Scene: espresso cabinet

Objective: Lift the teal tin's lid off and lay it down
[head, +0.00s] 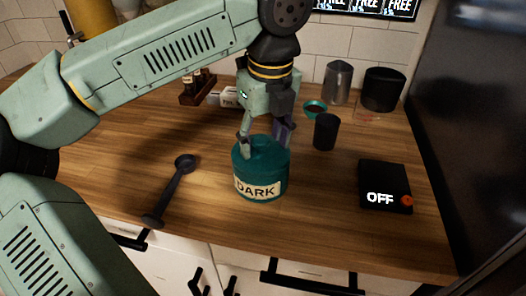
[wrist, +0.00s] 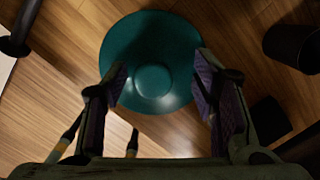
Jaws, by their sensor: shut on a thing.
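The teal tin (head: 260,186) stands upright on the wooden counter, with a cream label reading "DARK" on its front. Its round teal lid (head: 250,146) sits on top and appears level; I see no clear gap below it. In the wrist view the lid (wrist: 152,40) is seen from above, with a raised round knob at its centre. My gripper (head: 265,142) points down over the tin, its two fingers on either side of the knob, shut on the lid. The exact contact is hard to make out. The wrist view also shows both fingers (wrist: 163,88).
A dark scoop (head: 169,192) lies left of the tin. A black scale (head: 385,180) reading "OFF" is at right. Behind stand a black cup (head: 326,132), a teal bowl (head: 315,108), a metal pitcher (head: 338,84) and a black canister (head: 383,89). Counter between tin and scale is clear.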

